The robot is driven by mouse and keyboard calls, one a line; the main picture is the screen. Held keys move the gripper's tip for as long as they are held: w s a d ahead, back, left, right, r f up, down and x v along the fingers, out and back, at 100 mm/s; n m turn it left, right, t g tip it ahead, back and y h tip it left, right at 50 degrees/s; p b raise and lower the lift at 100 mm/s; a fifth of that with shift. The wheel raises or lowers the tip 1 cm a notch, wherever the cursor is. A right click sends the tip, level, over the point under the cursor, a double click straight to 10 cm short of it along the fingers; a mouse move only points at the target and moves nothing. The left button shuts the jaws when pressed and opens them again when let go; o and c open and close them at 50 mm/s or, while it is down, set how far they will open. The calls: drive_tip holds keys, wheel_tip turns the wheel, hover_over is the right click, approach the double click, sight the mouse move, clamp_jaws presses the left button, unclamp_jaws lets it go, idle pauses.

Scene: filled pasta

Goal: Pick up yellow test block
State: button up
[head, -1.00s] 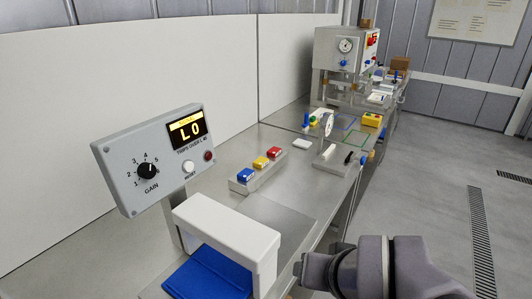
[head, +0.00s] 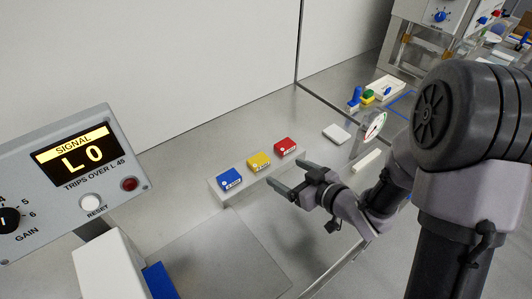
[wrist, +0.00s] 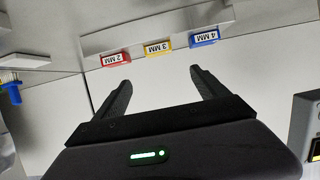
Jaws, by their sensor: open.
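The yellow test block (head: 259,161) sits on a low grey rack (head: 222,192), between a blue block (head: 230,178) and a red block (head: 286,147). In the wrist view the yellow block (wrist: 158,47) is labelled "3 MM", the red one (wrist: 116,58) "2 MM" and the blue one (wrist: 204,37) "4 MM". My gripper (head: 288,177) is open and empty. In the head view its fingers appear just right of and below the yellow and red blocks, apart from them. In the wrist view the blocks lie beyond the fingertips.
A signal box (head: 75,165) reading "L0" stands at the left, with a white guard (head: 105,268) below it. A round dial gauge (head: 375,127) and a white pad (head: 336,134) stand right of the rack. Bare bench lies in front of the rack.

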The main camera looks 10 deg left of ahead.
sight(260, 161)
drive_tip(key=b+x, duration=0.1)
drive_tip(key=x, duration=0.3)
drive_tip(key=f+b+x, duration=0.1)
drive_tip(key=x, duration=0.4)
drive_tip(key=b+x, duration=0.2)
drive_tip(key=x, duration=0.3)
drive_tip(key=shift+s+d+f, duration=0.1)
drive_tip(key=shift+s+f, duration=0.05)
drive_tip(key=shift+s, duration=0.1)
drive_tip(key=shift+c, duration=0.4)
drive_tip(key=c, duration=1.4)
